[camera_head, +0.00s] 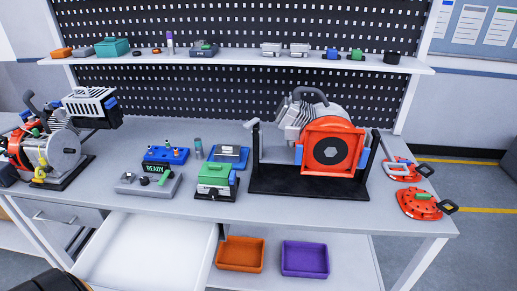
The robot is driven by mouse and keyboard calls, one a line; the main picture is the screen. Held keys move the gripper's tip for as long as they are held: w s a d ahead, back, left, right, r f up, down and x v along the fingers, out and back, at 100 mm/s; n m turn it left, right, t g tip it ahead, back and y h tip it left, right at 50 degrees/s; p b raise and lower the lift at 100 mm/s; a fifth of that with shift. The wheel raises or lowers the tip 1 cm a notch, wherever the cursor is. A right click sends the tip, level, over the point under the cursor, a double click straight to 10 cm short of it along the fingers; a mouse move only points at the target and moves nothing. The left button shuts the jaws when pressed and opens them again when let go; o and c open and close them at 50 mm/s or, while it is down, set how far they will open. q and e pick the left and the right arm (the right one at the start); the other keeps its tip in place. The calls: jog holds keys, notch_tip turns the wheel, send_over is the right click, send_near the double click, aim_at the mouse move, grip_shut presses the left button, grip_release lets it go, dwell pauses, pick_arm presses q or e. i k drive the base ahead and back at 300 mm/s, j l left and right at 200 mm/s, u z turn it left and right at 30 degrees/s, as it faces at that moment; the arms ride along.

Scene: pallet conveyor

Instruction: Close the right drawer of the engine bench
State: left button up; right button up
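The engine bench (270,212) has a grey top with a pulled-out drawer (140,256) under its front left part. This is the right one of the two drawers; it is open and its white inside looks empty. Its right side wall (208,262) shows, and its front end runs past the bottom edge of the picture. The left drawer (60,214), with a bar handle, looks shut. Neither of my grippers shows. A dark rounded shape (60,281) lies at the bottom left edge, and I cannot tell what it is.
An orange tray (240,254) and a purple tray (305,259) sit on the lower shelf right of the open drawer. Engines (332,150), small devices (214,180) and red parts (420,203) stand on the bench top. Floor is clear at the right.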

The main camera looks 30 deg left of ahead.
aim_at(128, 251)
jog(key=u, duration=0.45)
jog(key=j+u, duration=0.1)
jog(key=u, duration=0.85)
jog(key=i+u, duration=0.1)
jog(key=u, duration=0.85)
jog(key=i+j, duration=0.05)
